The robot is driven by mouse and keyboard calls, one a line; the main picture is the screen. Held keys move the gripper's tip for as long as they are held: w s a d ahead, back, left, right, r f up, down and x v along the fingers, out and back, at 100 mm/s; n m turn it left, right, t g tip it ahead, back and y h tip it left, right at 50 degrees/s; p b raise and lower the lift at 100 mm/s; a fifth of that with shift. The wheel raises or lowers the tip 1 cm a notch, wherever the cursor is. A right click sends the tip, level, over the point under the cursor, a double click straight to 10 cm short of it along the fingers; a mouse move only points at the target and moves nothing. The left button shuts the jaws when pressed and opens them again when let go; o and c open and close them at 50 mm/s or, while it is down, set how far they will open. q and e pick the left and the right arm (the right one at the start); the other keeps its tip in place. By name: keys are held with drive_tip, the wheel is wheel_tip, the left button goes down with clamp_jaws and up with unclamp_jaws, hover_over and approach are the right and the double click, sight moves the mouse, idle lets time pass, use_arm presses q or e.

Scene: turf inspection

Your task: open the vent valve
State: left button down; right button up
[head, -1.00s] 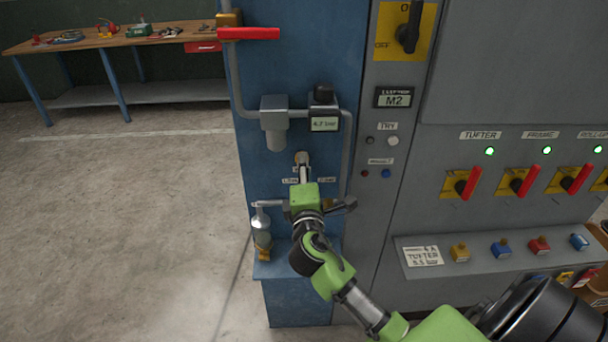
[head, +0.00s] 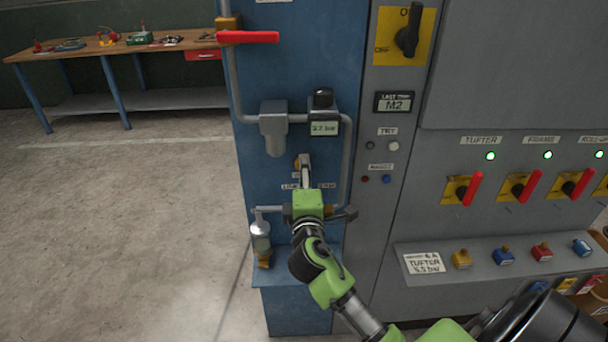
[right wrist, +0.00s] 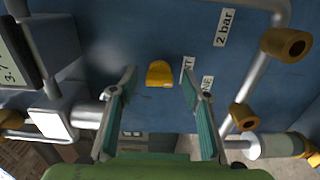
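The vent valve shows as a small yellow knob (right wrist: 160,74) on the blue panel in the right wrist view. Labels ending in "NT" and "NE" are beside it, partly hidden by a finger. My right gripper (right wrist: 160,85) is open, its two fingers apart on either side of the knob, with visible gaps. In the head view my right gripper (head: 304,172) is in front of the valve and hides most of it. The pressure display (head: 324,128) above seems to read 3.7 bar. My left gripper is not in view.
A red lever (head: 248,37) sits on the pipe at upper left. A bottle-like fitting (head: 260,238) hangs left of my right gripper. Several red-handled switches (head: 463,189) are on the grey cabinet to the right. The floor at left is clear.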

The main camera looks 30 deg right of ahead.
drive_tip(key=v, duration=1.2)
drive_tip(key=shift+f, duration=0.1)
idle(0.4)
drive_tip(key=w+a+f+g+y, duration=0.1)
drive_tip(key=a+f+y, duration=0.1)
drive_tip(key=f, duration=0.9)
drive_tip(key=a+f+g+y, duration=0.2)
drive_tip(key=a+f+y, duration=0.1)
drive_tip(key=f, duration=0.9)
drive_tip(key=s+a+f+g+y, duration=0.1)
drive_tip(key=s+f+g, duration=0.15)
drive_tip(key=f, duration=0.65)
drive_tip(key=s+a+f+g+y, duration=0.15)
drive_tip(key=s+f, duration=0.25)
drive_tip(key=f, duration=0.4)
drive_tip(key=s+a+f+m+g+y, duration=0.1)
drive_tip(key=s+a+f+m+g, duration=0.2)
drive_tip(key=s+f, duration=1.05)
drive_tip(key=s+d+f+m+g, duration=0.1)
drive_tip(key=s+f+m, duration=0.1)
drive_tip(key=s, duration=0.5)
drive_tip(key=s+d+f+m+g, duration=0.1)
drive_tip(key=s+f+m, duration=0.1)
drive_tip(key=s+f, duration=0.3)
drive_tip(key=s+d+f+m+g+y, duration=0.1)
drive_tip(key=s+f, duration=0.3)
drive_tip(key=s, duration=0.6)
drive_tip(key=shift+m+g, duration=0.6)
